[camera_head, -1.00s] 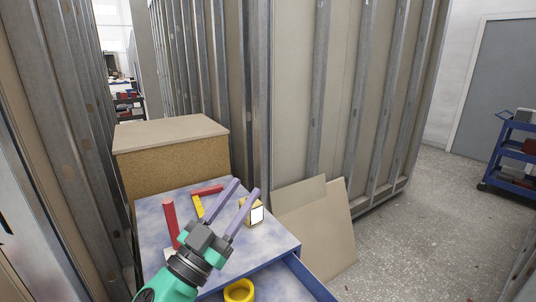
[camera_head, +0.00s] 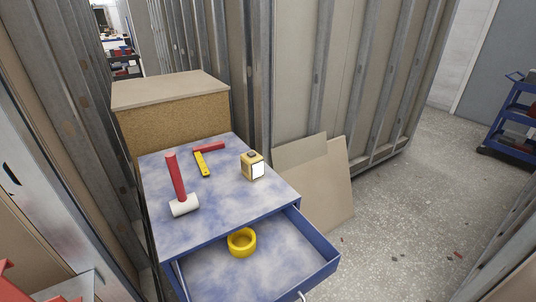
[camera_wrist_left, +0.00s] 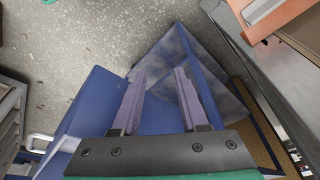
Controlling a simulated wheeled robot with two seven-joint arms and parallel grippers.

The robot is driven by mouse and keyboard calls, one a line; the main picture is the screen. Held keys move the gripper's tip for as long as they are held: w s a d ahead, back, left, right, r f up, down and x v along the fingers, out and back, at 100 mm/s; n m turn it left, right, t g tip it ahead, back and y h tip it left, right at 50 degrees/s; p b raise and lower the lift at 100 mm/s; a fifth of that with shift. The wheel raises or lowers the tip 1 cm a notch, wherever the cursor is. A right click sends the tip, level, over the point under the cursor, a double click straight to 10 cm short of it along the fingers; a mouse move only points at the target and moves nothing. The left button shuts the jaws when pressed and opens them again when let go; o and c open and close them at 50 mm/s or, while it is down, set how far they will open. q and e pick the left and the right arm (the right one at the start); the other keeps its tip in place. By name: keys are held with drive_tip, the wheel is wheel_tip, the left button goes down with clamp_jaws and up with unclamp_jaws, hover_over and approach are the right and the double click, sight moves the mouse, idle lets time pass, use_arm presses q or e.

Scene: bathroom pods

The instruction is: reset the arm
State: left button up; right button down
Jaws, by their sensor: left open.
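My left gripper (camera_wrist_left: 160,82) shows in the left wrist view with its two purple fingers apart and nothing between them. Blue cabinet surfaces lie beyond the fingers, with grey floor past them. My left arm is out of the head view. My right gripper is in no view.
The blue cabinet (camera_head: 225,215) bears a red-handled mallet (camera_head: 177,185), a red and yellow tool (camera_head: 203,163) and a yellow box-shaped item (camera_head: 252,166). Its open drawer (camera_head: 322,262) holds a yellow ring (camera_head: 242,242).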

use_arm(q)
drive_tip(key=s+f+g+b, duration=0.1)
drive_tip(key=s+f, duration=0.2)
drive_tip(key=f, duration=0.7)
drive_tip(key=s+f+b, duration=0.1)
drive_tip(key=s+f, duration=0.1)
drive_tip(key=f, duration=0.8)
drive_tip(key=s+a+f+g, duration=0.1)
drive_tip(key=s+a+f, duration=0.2)
drive_tip(key=s+f, duration=0.9)
drive_tip(key=s+b, duration=0.1)
drive_tip(key=s, duration=0.2)
drive_tip(key=shift+f, duration=0.4)
drive_tip(key=shift+a, duration=0.1)
